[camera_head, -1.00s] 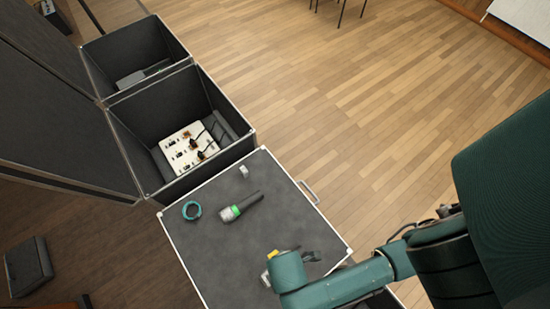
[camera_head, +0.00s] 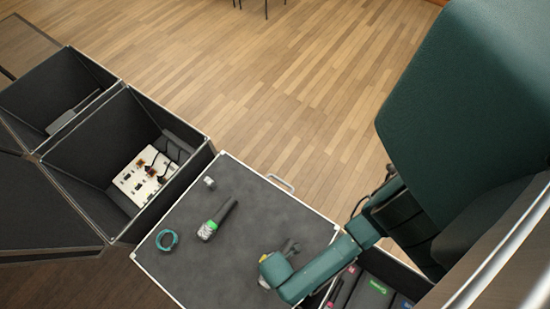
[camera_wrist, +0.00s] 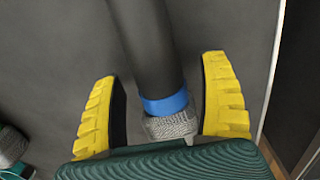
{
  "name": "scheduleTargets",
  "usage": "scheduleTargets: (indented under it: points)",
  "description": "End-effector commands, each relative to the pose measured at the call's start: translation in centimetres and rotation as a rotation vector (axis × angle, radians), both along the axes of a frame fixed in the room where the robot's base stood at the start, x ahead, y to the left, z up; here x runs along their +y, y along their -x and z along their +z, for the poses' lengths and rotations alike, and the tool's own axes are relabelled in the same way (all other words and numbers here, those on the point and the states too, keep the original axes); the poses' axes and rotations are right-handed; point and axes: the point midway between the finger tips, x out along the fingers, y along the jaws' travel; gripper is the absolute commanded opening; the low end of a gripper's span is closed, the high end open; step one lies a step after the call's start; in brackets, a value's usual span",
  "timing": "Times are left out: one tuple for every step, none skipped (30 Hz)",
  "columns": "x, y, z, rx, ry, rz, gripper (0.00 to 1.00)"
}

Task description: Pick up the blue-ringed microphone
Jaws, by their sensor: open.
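The blue-ringed microphone shows in the wrist view with its dark handle (camera_wrist: 148,45), blue ring (camera_wrist: 165,104) and grey mesh head (camera_wrist: 172,127). My gripper (camera_wrist: 162,98) is open, with one yellow finger pad on each side of the microphone near the ring. Gaps show between the pads and the microphone. My palm hides part of the mesh head. In the head view my gripper (camera_head: 268,266) is over the grey case top (camera_head: 215,275), and only the dark handle end (camera_head: 290,247) shows beside it.
A green-ringed microphone (camera_head: 217,219), a teal ring (camera_head: 167,240) and a small pale object (camera_head: 209,182) lie on the case top. An open case with a white panel (camera_head: 140,180) stands at left. A bin with coloured labels (camera_head: 375,287) is at lower right.

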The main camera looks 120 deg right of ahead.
Motion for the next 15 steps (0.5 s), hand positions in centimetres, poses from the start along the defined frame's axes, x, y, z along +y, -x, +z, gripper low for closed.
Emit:
scheduleTargets:
  points:
    - [0.00,-0.04,-0.42,-0.001,0.000,0.000,0.77]
    - [0.00,-0.04,-0.46,-0.001,0.000,0.000,0.77]
    - [0.00,-0.04,-0.45,-0.001,0.001,0.000,0.77]
    - [0.00,-0.04,-0.42,-0.001,0.001,0.000,0.77]
    - [0.01,-0.04,-0.39,-0.001,0.001,0.000,0.77]
    - [0.00,-0.03,-0.39,-0.001,0.000,0.000,0.77]
    - [0.00,-0.03,-0.38,-0.001,0.000,0.000,0.77]
    - [0.00,-0.03,-0.38,-0.001,0.000,0.000,0.75]
    - [0.00,-0.02,-0.37,-0.001,0.000,0.000,0.67]
    - [0.00,-0.02,-0.37,-0.001,0.000,0.000,0.62]
    - [0.00,-0.02,-0.37,-0.001,0.000,0.000,0.56]
    - [0.01,-0.02,-0.37,-0.001,0.000,0.000,0.48]
    - [0.01,-0.02,-0.36,-0.001,0.000,0.000,0.42]
    - [0.01,-0.02,-0.36,-0.001,0.000,0.000,0.37]
    - [0.01,-0.02,-0.36,-0.001,0.000,0.000,0.29]
